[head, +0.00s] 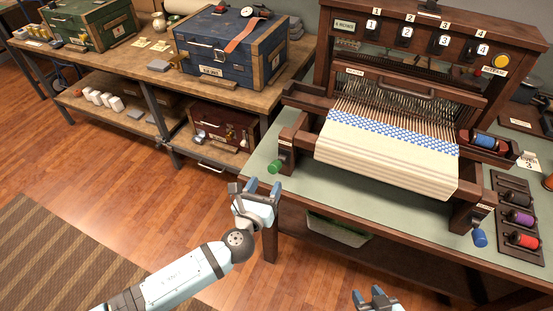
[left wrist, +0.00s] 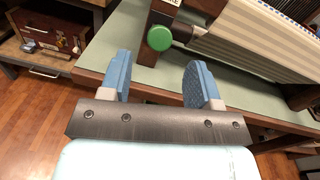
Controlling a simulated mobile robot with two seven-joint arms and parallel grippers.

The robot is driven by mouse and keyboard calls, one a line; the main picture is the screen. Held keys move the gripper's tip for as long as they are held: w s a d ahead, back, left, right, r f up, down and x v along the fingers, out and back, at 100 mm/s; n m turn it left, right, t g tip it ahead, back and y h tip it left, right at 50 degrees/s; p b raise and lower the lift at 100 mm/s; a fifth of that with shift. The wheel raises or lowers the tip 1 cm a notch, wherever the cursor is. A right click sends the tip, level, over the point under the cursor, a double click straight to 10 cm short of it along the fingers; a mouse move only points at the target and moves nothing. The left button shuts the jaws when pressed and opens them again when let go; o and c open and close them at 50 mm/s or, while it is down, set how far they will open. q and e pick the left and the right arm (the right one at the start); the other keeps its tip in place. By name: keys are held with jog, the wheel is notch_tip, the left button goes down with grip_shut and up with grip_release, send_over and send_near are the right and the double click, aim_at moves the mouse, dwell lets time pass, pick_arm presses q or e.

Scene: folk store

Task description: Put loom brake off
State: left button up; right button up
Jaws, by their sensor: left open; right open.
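The loom (head: 400,110) stands on a green-topped table, with cream and blue woven cloth (head: 385,160) across its front. A green knob (head: 274,167) sits at the loom's front left post; it also shows in the left wrist view (left wrist: 159,38), beside a partly cut-off label. A blue knob (head: 479,238) sits at the front right post. My left gripper (head: 263,187) is open and empty, just short of the green knob and apart from it. Its blue fingers (left wrist: 160,82) point toward the table edge below the knob. My right gripper (head: 376,297) is open at the bottom edge, mostly cut off.
The table edge (head: 400,237) lies close to both grippers. A rack of thread spools (head: 521,218) is at the right. A shuttle with blue thread (head: 486,141) rests at the loom's right. A workbench with a blue chest (head: 225,45) stands at the back left.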

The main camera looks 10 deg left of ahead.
aim_at(272, 172)
pick_arm(q)
jog(key=x, duration=0.8)
jog(key=shift+w, duration=0.3)
jog(key=shift+f, duration=0.1)
grip_shut()
